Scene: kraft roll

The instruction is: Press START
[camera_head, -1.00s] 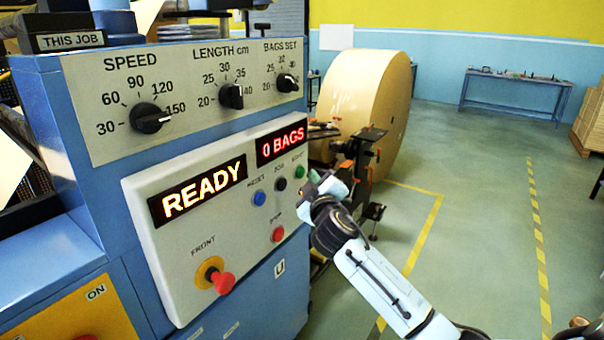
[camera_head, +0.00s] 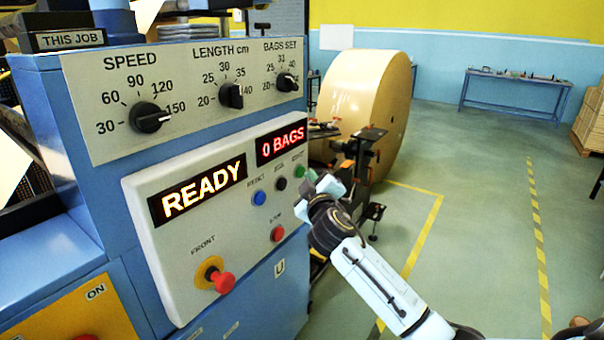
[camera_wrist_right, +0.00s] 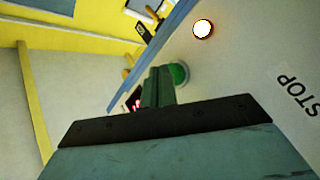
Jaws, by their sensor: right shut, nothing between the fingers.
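The green START button (camera_head: 299,172) is at the right end of the top button row on the light control panel (camera_head: 185,270). My right gripper (camera_head: 311,181) is shut and empty, at the panel's right edge close beside the green button. In the right wrist view the closed fingers (camera_wrist_right: 159,82) point at the green button (camera_wrist_right: 179,73) and partly cover it. I cannot tell whether they touch it. The displays read READY (camera_head: 198,190) and 0 BAGS (camera_head: 282,144). My left gripper is not in view.
The blue button (camera_head: 259,198), black button (camera_head: 281,184) and red STOP button (camera_head: 278,234) are nearby. A red mushroom knob (camera_head: 223,282) is lower left. A large kraft roll (camera_head: 365,105) stands behind my gripper. Open floor lies to the right.

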